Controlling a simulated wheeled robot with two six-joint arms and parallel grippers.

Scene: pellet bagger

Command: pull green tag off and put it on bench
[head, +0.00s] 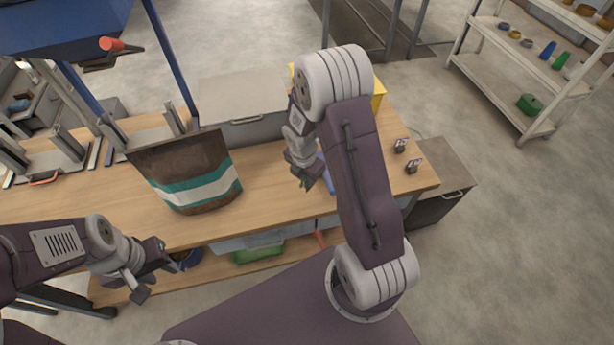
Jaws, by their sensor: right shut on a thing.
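My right gripper (307,183) is above the bench (265,190), to the right of the bag, with its fingers pointing down. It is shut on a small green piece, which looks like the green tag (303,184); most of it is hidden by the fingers. A brown bag (180,160) with a teal and white band stands on the bench, apart from the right gripper. My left gripper (155,279) is open and empty in front of the bench's front edge, at the lower left.
A blue item (326,175) lies on the bench, partly behind my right arm. A yellow container (378,92) stands behind that arm. Two small dark stands (413,166) are at the right end. Bench surface between bag and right gripper is clear. A blue hopper (60,25) hangs upper left.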

